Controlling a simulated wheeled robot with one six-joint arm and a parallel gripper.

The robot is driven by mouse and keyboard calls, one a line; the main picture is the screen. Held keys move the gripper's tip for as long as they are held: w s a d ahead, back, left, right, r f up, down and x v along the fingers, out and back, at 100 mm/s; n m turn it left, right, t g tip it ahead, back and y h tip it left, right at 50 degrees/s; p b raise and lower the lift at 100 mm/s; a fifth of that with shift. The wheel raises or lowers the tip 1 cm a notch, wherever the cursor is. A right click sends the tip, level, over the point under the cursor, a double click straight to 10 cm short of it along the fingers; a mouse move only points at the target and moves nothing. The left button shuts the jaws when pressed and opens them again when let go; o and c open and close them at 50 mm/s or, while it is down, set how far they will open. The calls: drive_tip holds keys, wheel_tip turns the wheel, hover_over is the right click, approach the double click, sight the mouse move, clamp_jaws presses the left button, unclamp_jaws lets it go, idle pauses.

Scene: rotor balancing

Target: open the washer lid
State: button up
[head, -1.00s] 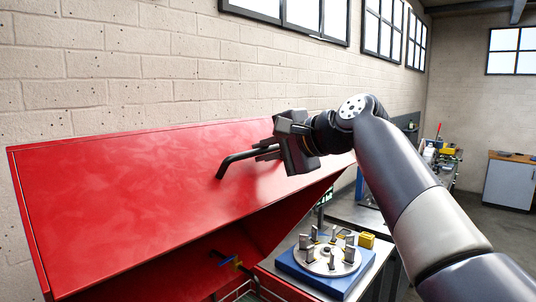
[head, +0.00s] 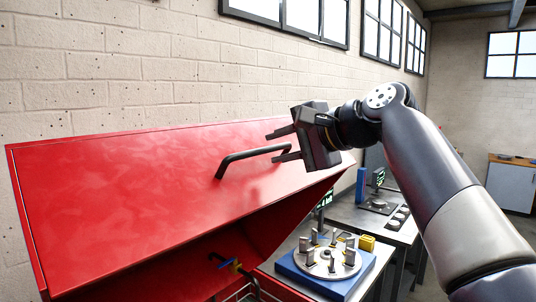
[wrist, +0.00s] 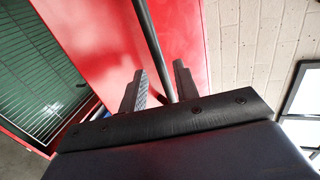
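The red washer lid (head: 130,190) stands raised and tilted back toward the wall, with the washer's dark inside showing below it. A dark bar handle (head: 245,156) is fixed to the lid's face; it also shows in the wrist view (wrist: 151,45). My gripper (head: 282,143) is at the right end of the handle. Its two fingers are spread apart. In the wrist view, the gripper (wrist: 158,82) has the handle bar running between its fingers, with gaps showing at the fingertips, so it is not clamped on it.
A blue-based fixture with a round metal rotor (head: 330,262) stands on a bench right of the washer. A yellow block (head: 366,243) sits beside it. A wire rack (wrist: 40,65) shows inside the washer. The block wall is behind the lid.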

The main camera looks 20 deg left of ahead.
sight(268, 152)
drive_tip(key=v, duration=0.6)
drive_tip(key=shift+s+d+b, duration=0.15)
drive_tip(key=shift+d+b, duration=0.1)
drive_tip(key=shift+b, duration=0.2)
drive_tip(key=shift+a+r, duration=0.1)
drive_tip(key=p+x, duration=0.2)
drive_tip(key=x, duration=0.8)
drive_tip(key=shift+a, duration=0.3)
drive_tip(key=shift+d+f, duration=0.1)
drive_tip(key=shift+f, duration=0.3)
drive_tip(key=shift+d+f, duration=0.2)
drive_tip(key=shift+d, duration=0.2)
